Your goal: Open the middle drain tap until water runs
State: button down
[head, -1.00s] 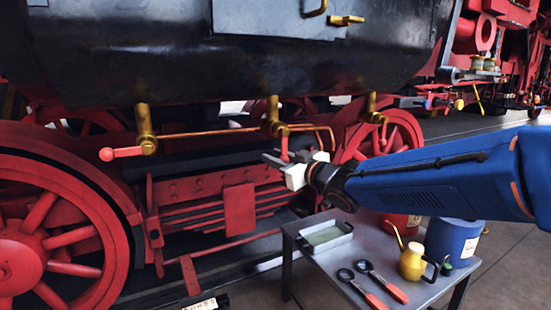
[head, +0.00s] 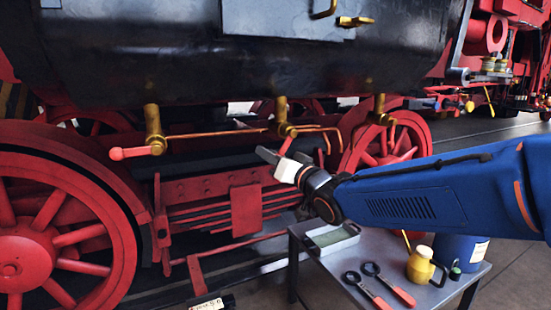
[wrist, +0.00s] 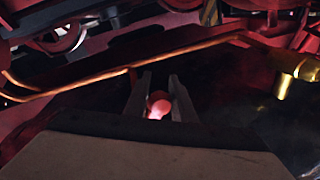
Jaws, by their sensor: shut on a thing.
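The middle drain tap (head: 283,118) is a brass valve under the black boiler casing. Its red handle (head: 287,143) slants down from it, its lower part hidden by my gripper. My gripper (head: 268,156) is at this handle, just below the brass body. In the wrist view my gripper (wrist: 160,90) has a finger on each side of the handle's red rounded end (wrist: 159,104). A brass fitting (wrist: 284,86) shows at right there. No water shows under the tap.
The left tap (head: 153,130) has its red handle pointing left; the right tap (head: 380,108) is above a red wheel. A copper pipe (head: 215,134) runs behind the taps. A grey table (head: 318,272) with tools and a yellow can (head: 420,265) stands below my arm.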

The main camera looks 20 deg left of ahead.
notch_tip(320, 180, up, 7)
jog(key=s+a+m+t+h, duration=0.1)
jog(key=s+m+t, duration=0.1)
jog(key=m, duration=1.1)
jog(key=shift+a+t, duration=0.4)
jog(key=shift+t, duration=0.2)
jog(key=shift+s+r, duration=0.1)
jog(key=shift+r, duration=0.05)
jog(key=c, duration=1.5)
grip_release()
jog(key=shift+d, duration=0.1)
jog(key=v, duration=1.7)
jog(key=shift+s+f, duration=0.1)
jog(key=shift+f, duration=0.15)
